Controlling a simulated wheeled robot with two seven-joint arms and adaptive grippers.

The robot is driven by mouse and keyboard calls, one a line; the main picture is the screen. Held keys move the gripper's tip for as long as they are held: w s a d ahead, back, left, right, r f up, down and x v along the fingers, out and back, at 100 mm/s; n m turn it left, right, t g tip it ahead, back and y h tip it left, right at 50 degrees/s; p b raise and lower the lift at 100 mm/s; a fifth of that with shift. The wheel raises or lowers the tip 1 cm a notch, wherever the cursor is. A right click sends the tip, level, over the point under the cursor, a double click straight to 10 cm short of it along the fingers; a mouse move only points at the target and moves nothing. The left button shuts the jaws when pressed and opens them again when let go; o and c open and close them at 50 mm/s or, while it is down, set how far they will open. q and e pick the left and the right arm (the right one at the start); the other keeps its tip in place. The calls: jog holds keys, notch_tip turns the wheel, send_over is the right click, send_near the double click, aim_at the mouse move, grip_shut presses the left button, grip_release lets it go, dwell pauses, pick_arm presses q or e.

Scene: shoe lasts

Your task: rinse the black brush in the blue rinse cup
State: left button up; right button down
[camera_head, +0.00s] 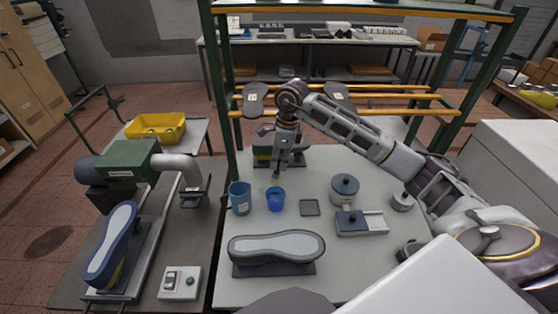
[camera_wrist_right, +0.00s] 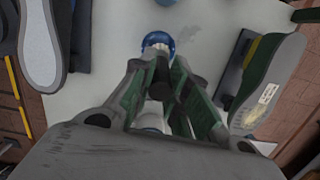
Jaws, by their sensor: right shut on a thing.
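My right gripper (camera_head: 282,162) reaches in from the right and points down above the small bright blue cup (camera_head: 276,204). It is shut on the black brush (camera_head: 277,174), whose dark end shows below the fingers. In the wrist view the gripper (camera_wrist_right: 160,84) grips a dark handle, and the brush (camera_wrist_right: 159,68) points toward the blue cup (camera_wrist_right: 171,45). A pale patch shows at the cup's mouth; I cannot tell whether it is bristles or the cup's inside. I cannot tell whether the tip is inside the cup. My left gripper is out of view.
A taller blue cup (camera_head: 240,199) with a label stands just left. A shoe last (camera_head: 276,246) lies in front on a dark stand. A dark pot (camera_head: 344,188), a small tray (camera_head: 362,223) and a dark square pad (camera_head: 309,208) are to the right. Another last stands behind.

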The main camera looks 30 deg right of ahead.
aim_at(279, 173)
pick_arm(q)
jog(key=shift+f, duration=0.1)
pick_arm(e)
jog(key=shift+f, duration=0.1)
jog(key=shift+f+b, duration=1.25)
jog(key=shift+f, duration=1.15)
jog(key=shift+f+b, duration=1.8)
jog(key=shift+f, duration=0.45)
jog(key=shift+f+b, duration=0.55)
jog(key=shift+f, duration=0.15)
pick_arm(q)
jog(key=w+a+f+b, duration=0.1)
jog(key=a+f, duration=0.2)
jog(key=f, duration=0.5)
pick_arm(e)
jog(key=shift+f, duration=0.75)
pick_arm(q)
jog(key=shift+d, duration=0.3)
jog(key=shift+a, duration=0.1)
pick_arm(e)
jog(key=shift+r, duration=0.2)
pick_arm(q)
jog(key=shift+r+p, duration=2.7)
pick_arm(e)
jog(key=shift+r, duration=5.1)
